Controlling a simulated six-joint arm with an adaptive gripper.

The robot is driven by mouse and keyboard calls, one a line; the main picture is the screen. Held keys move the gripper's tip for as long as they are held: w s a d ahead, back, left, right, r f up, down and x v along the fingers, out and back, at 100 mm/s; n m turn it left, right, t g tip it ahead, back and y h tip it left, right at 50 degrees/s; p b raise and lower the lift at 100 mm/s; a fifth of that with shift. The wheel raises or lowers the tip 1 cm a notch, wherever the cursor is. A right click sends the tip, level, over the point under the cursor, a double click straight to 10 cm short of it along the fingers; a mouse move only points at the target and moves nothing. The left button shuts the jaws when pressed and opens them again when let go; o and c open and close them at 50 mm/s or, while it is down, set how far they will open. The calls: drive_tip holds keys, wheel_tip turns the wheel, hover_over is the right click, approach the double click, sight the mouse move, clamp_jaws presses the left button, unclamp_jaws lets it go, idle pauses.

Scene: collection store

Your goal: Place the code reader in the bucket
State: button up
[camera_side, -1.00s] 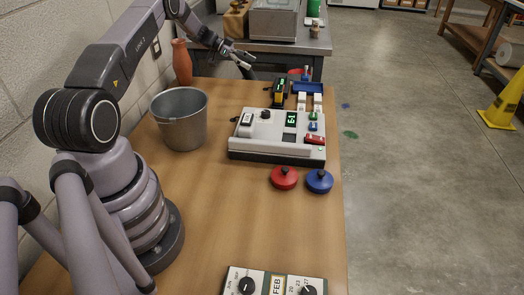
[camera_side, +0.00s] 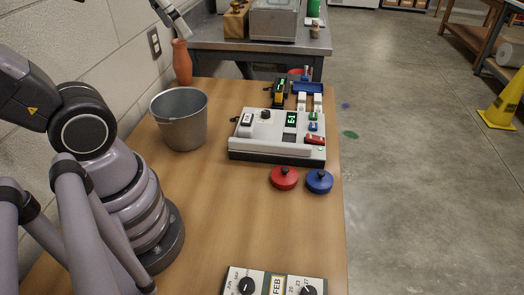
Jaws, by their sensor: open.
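The grey metal bucket (camera_side: 181,122) stands upright on the wooden table, to the right of my arm's base; the part of its inside that shows looks empty. A black and yellow device (camera_side: 280,91) at the far end of the table, behind the grey console, looks most like the code reader, but it is too small to be sure. My gripper (camera_side: 182,30) is at the top left edge of the view, above the bucket in the picture and near the orange vase. It is open with nothing seen in it, and partly cut off by the frame.
The grey console (camera_side: 277,150) with a green display sits right of the bucket. Red (camera_side: 284,179) and blue (camera_side: 319,182) round knobbed pieces lie before it. An orange vase (camera_side: 181,63) stands by the wall. A dial panel (camera_side: 275,283) is at the front. The table's middle is clear.

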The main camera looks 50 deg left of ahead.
drive_tip(key=shift+s+f, duration=0.2)
drive_tip(key=shift+s, duration=0.3)
drive_tip(key=shift+s+f, duration=0.2)
drive_tip(key=shift+s, duration=0.25)
drive_tip(key=shift+s+a+f+n+t, duration=0.1)
drive_tip(key=shift+s+f+n+t, duration=0.2)
drive_tip(key=shift+s, duration=0.2)
drive_tip(key=c, duration=0.3)
drive_tip(key=shift+c, duration=0.2)
drive_tip(key=shift+r, duration=0.1)
